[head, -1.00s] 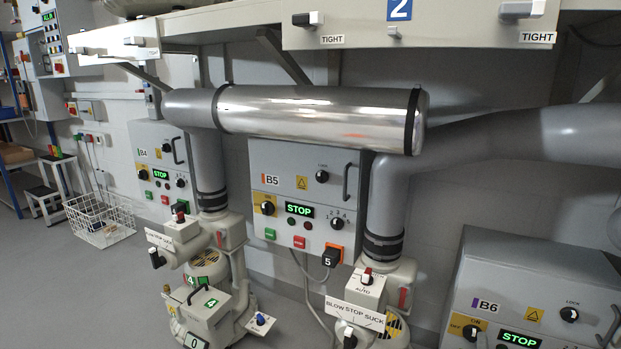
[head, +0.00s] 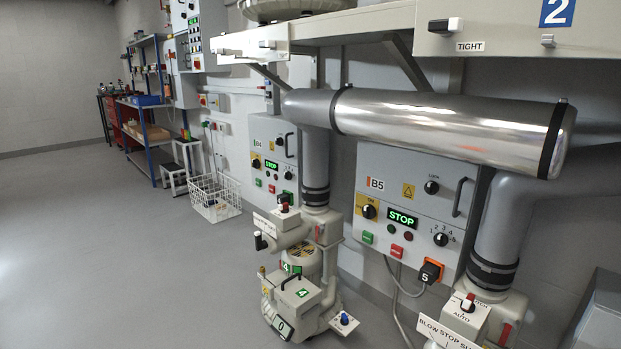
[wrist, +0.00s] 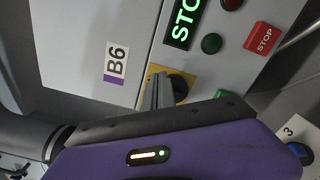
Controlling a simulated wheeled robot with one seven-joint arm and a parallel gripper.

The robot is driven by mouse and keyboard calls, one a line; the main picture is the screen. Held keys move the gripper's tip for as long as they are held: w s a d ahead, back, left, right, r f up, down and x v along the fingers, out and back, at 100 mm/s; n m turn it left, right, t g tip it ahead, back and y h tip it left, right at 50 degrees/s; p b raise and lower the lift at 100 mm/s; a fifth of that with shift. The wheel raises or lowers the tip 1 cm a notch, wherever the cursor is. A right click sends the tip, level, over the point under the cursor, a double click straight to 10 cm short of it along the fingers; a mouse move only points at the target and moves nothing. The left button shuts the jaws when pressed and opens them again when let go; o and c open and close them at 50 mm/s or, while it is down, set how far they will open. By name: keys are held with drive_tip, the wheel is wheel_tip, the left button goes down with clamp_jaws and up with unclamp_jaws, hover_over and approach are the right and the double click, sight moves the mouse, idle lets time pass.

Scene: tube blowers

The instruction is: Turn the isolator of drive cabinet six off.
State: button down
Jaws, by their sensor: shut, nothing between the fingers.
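Drive cabinet six, labelled B6, fills the top of the wrist view (wrist: 85,45) and appears turned on its side. Its isolator (wrist: 181,88) is a dark round knob on a yellow plate. My gripper (wrist: 158,80) is shut and empty, its fingers right in front of the yellow plate beside the knob. The fingers cover part of the plate and knob; I cannot tell whether they touch it or which way it points. The green STOP display (wrist: 186,22) is lit.
A red STOP button (wrist: 263,39) and a green button sit near the isolator. Cabinet B5 (head: 375,155) and cabinet B4 (head: 262,130) stand further left, with blowers and grey pipes before them. A wire basket (head: 215,198) is on the floor; open floor lies left.

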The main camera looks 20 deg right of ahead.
drive_tip(key=p+v, duration=0.4)
drive_tip(key=v, duration=0.2)
drive_tip(key=shift+s, duration=0.1)
